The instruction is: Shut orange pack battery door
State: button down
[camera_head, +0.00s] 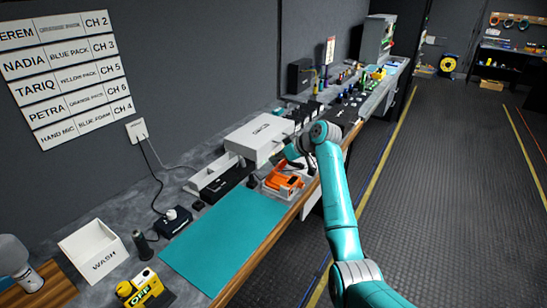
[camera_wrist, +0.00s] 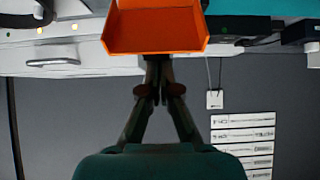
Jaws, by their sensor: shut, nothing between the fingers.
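In the head view my gripper (camera_head: 298,160) is just above and behind the pack, partly hidden by my wrist. The door's angle is not clear.
The white box (camera_head: 258,139) stands close behind the pack. The teal mat (camera_head: 222,238) in front is clear. A white WASH bin (camera_head: 93,252), a yellow OFF pack (camera_head: 142,287) and a black charger-like block (camera_head: 174,221) stand nearer. Small gear lines the far bench.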

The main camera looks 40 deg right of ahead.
aim_at(290, 181)
jog(key=s+t, duration=0.1)
jog(key=s+d+f+t+y, duration=0.1)
jog(key=t, duration=0.1)
jog(key=shift+s+f+t, duration=0.15)
jog(key=shift+s+t, duration=0.1)
jog(key=shift+t, duration=0.05)
jog(key=s+f+t, duration=0.1)
jog(key=s+t+y, duration=0.1)
jog(key=t, duration=0.1)
jog(key=shift+d+f+t+y, duration=0.3)
jog(key=shift+f, duration=0.1)
jog(key=shift+s+d+f, duration=0.15)
jog(key=shift+s+f, duration=0.25)
jog(key=shift+f, duration=0.4)
jog(key=shift+s+f, duration=0.2)
jog(key=shift+f, duration=0.35)
